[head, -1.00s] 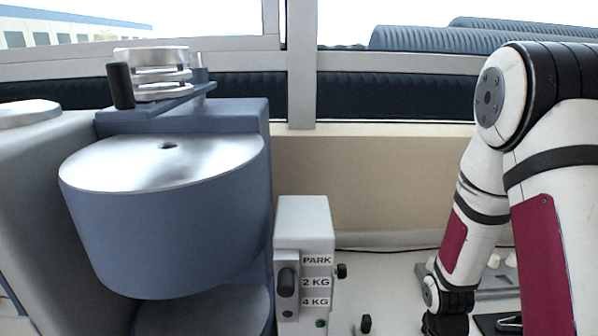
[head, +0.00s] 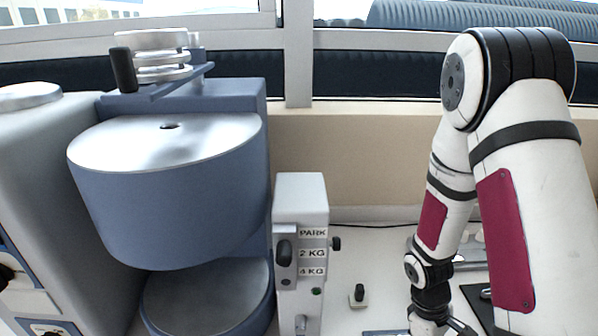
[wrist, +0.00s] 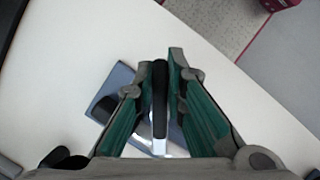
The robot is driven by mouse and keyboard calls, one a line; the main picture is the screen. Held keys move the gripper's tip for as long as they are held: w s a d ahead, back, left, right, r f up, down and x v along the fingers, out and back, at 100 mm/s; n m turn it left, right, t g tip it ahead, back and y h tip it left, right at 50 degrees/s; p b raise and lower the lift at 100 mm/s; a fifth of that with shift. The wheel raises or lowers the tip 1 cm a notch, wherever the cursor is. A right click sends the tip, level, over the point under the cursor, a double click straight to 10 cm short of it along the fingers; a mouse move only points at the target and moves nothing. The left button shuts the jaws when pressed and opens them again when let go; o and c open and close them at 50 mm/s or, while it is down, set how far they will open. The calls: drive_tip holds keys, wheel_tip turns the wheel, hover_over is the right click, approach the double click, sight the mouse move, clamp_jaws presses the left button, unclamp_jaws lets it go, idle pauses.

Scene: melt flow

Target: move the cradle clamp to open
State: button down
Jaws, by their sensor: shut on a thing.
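In the wrist view my gripper (wrist: 161,62) is shut on a slim upright handle (wrist: 160,95), black at the top with a bright metal shank below. The handle stands over a small blue base (wrist: 119,78) with a dark rounded part (wrist: 104,108) on its left; this looks like the cradle clamp. My fingers hide part of the base, and I cannot tell how far the lever is turned. In the head view only the upper part of my gripper (head: 432,318) shows at the bottom edge. A strip of blue (head: 385,333) shows left of it.
A large blue-grey machine (head: 165,215) with a metal top stands at the left. A grey box (head: 301,192) labelled PARK, 2 KG and 4 KG stands beside it. A small black knob (head: 358,293) is on the white bench. The bench around the clamp looks mostly clear.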

drive_tip(key=shift+w+d+r+n+h+p, duration=0.15)
drive_tip(key=shift+n+p, duration=0.1)
drive_tip(key=shift+n, duration=0.25)
drive_tip(key=shift+d+f+n+h+p, duration=0.15)
drive_tip(key=shift+n+p, duration=0.1)
drive_tip(key=shift+n, duration=0.25)
drive_tip(key=shift+w+d+n+t+p, duration=0.2)
drive_tip(key=shift+w+n+t+p, duration=0.2)
drive_tip(key=shift+n, duration=0.4)
drive_tip(key=shift+w+d+r+n+t+h+p, duration=0.1)
drive_tip(key=shift+n+t+h+p, duration=0.1)
drive_tip(key=shift+n+p, duration=0.25)
drive_tip(key=shift+w+d+n+t+h+p, duration=0.1)
drive_tip(key=shift+n+h+p, duration=0.1)
drive_tip(key=shift+n, duration=0.45)
drive_tip(key=shift+w+d+n+t+p, duration=0.15)
drive_tip(key=shift+w+n+t+p, duration=0.2)
drive_tip(key=shift+n, duration=0.35)
